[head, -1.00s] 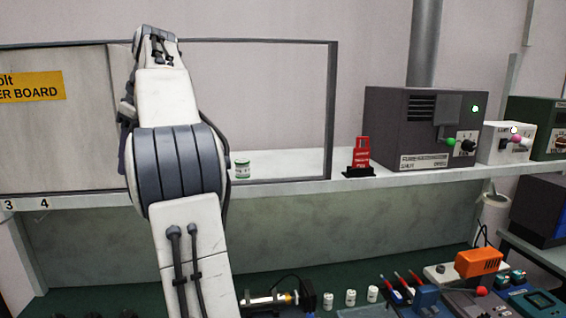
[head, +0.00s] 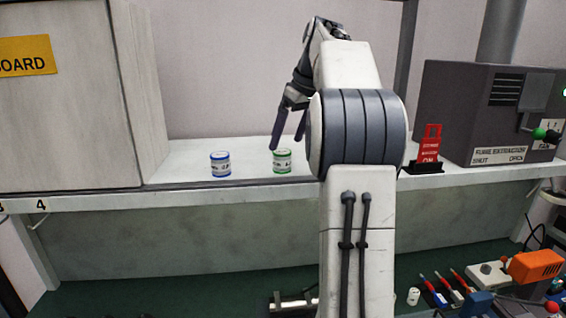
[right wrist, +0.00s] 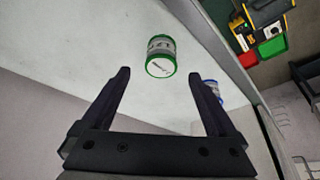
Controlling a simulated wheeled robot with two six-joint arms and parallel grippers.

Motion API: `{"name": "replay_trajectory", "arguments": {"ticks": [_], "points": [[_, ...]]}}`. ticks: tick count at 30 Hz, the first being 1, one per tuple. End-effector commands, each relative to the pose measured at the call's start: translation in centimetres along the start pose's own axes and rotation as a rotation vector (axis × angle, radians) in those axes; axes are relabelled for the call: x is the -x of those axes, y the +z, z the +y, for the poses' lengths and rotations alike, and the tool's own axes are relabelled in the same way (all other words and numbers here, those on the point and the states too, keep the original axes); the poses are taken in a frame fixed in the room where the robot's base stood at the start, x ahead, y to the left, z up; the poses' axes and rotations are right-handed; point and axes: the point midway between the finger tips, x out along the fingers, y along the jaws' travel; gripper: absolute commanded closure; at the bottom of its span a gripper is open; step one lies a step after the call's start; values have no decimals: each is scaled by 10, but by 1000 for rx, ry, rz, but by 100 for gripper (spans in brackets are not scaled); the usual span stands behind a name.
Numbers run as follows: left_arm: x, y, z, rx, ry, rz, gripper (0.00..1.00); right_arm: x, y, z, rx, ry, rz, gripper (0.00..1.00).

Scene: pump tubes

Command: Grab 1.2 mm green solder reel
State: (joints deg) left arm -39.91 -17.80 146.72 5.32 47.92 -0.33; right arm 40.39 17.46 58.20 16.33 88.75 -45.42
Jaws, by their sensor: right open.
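The green solder reel (head: 283,161) stands upright on the white shelf, with green rims and a pale label. In the right wrist view the green reel (right wrist: 161,56) is ahead of my open fingers, roughly in line with the gap between them. My right gripper (head: 287,140) is open and empty, above and beside the green reel in the head view; it also shows in the right wrist view (right wrist: 165,85). The label's size marking is too small to read. My left gripper is not in view.
A blue-rimmed reel (head: 220,164) stands on the shelf (head: 180,199) left of the green one. A red tag holder (head: 430,150) and the fume extractor (head: 495,115) stand to the right. A large board (head: 65,110) closes off the left.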

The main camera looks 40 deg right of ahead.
Motion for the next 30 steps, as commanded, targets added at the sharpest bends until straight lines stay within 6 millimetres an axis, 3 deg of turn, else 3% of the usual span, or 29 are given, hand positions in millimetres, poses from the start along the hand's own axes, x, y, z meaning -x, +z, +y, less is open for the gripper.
{"name": "replay_trajectory", "arguments": {"ticks": [8, 18, 26, 30], "points": [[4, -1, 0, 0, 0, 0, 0, -18, 1, -2, 0, -1, -1, 6], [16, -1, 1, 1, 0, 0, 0, -58, 1, -5, 2, -2, -1, 6], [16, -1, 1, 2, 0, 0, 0, -61, 1, -5, 3, 0, 0, 6], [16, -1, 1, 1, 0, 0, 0, -61, 1, -5, 3, -1, 0, 60]]}}
